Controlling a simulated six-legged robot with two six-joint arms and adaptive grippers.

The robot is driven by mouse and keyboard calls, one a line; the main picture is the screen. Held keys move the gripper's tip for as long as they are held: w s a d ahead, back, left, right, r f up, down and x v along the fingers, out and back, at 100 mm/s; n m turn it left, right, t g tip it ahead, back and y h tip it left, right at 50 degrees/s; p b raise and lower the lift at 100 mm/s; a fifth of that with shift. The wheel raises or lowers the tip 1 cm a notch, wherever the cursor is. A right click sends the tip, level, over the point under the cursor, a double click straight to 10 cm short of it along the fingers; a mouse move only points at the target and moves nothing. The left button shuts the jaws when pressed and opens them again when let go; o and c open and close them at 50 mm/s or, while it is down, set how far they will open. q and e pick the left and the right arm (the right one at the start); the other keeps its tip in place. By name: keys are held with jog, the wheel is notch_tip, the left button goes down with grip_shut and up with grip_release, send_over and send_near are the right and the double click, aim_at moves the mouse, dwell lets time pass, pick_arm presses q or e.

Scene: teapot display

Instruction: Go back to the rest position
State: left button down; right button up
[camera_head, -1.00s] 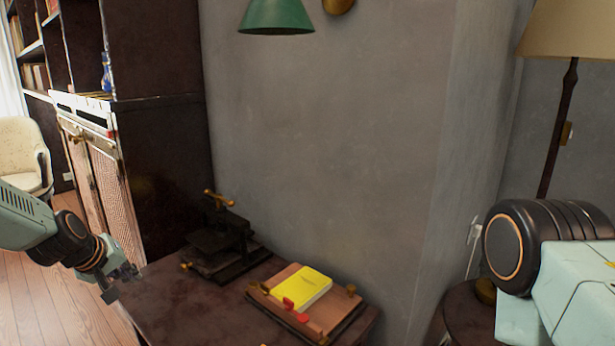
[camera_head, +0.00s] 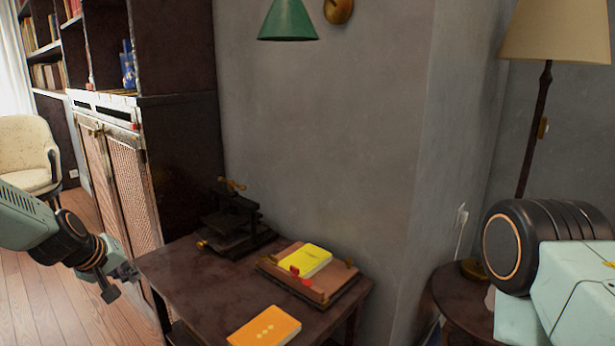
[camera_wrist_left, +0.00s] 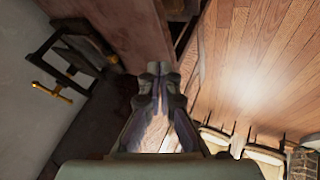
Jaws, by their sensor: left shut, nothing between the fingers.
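My left gripper (camera_head: 118,282) is at the lower left of the head view, just left of the dark table (camera_head: 190,285) and clear of it. It is shut with nothing held; in the left wrist view its fingers (camera_wrist_left: 158,85) meet at the middle. My right arm (camera_head: 550,265) shows at the right edge of the head view, but its gripper is out of the picture.
On the table are a dark press (camera_head: 235,222) with a brass handle, a yellow book (camera_head: 308,260) on a wooden board (camera_head: 325,288), and an orange book (camera_head: 264,328). A round side table (camera_head: 455,295) stands right. A cabinet (camera_head: 185,160) stands behind at left; open wooden floor (camera_head: 40,300) lies left.

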pick_arm(q)
jog(key=s+d+f+m+g, duration=0.1)
jog(key=s+d+f+m, duration=0.1)
jog(key=s+d+f, duration=0.55)
jog(key=s+d+f+m+g, duration=0.15)
jog(key=s+d+f, duration=0.25)
jog(key=s+f, duration=0.6)
jog(key=s+d+f+m+g, duration=0.2)
jog(key=s, duration=1.1)
jog(key=s+d+f+m+g, duration=0.2)
jog(key=s+f+g, duration=0.1)
jog(key=s, duration=1.1)
jog(key=shift+s+d+y, duration=0.3)
jog(key=shift+d, duration=0.05)
jog(key=c, duration=2.1)
grip_release()
